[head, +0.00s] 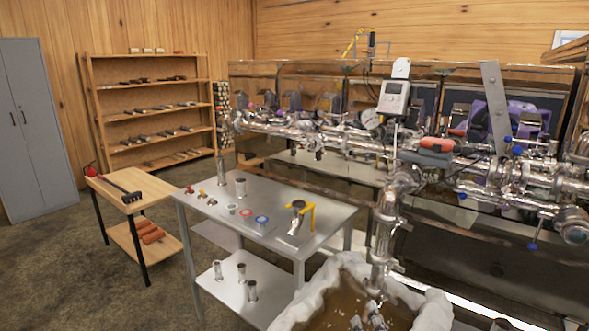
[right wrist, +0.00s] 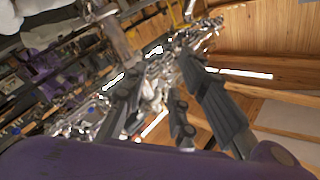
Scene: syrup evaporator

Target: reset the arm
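The purple body below the fingers there is part of my own arm or gripper. My left gripper does not show in the head view.
The metal evaporator piping (head: 340,140) runs along the back and right. A vertical pipe (head: 383,240) drops toward the white filter cloth (head: 432,312). A steel table (head: 260,195) with small fittings and a wooden table (head: 125,192) stand left. Carpet is free at far left.

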